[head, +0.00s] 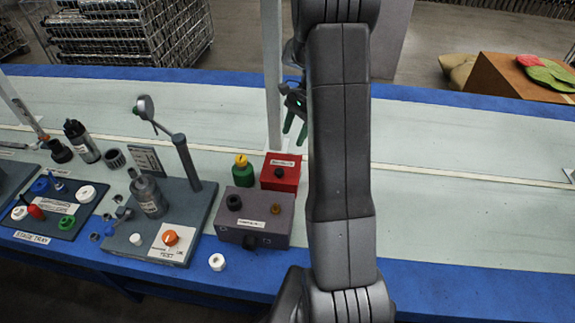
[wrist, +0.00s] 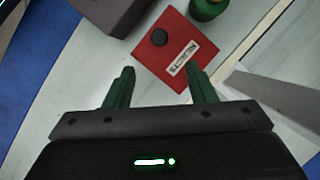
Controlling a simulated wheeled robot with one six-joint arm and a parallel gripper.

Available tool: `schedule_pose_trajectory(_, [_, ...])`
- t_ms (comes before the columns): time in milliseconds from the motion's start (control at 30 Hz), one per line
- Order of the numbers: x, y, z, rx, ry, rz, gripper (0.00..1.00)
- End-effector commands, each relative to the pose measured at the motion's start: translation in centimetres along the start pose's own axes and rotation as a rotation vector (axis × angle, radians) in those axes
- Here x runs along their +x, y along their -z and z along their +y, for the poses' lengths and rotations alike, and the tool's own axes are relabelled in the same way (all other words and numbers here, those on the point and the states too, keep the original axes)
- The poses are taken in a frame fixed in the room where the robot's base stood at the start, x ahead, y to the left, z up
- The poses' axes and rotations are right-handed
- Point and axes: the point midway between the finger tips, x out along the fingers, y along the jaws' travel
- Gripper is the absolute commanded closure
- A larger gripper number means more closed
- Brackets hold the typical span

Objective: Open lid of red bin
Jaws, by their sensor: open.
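The red bin (head: 281,176) stands on the table right of the middle of the equipment in the head view. Its red lid (wrist: 177,50) has a dark round knob (wrist: 159,38) and a white label, and it looks shut. In the wrist view the bin lies just beyond my fingertips. My gripper (wrist: 160,88) has green fingers, spread apart and empty. In the head view my gripper (head: 294,128) is above the table, behind and slightly right of the bin, partly hidden by my arm.
A grey box (head: 253,218) with two knobs stands in front of the bin. A green bottle with a yellow cap (head: 242,171) is at its left. A pale post (head: 273,80) rises behind it.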

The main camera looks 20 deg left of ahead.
Motion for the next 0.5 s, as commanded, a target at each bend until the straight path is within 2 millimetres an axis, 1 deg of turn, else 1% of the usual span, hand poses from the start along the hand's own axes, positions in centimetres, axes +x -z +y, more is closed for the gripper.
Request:
schedule_pose_trajectory(300, [6.6,0.0,0.2,-0.002,-0.005,-0.001,0.49])
schedule_pose_trajectory(500, [10.3,0.0,0.2,0.000,-0.005,-0.001,0.49])
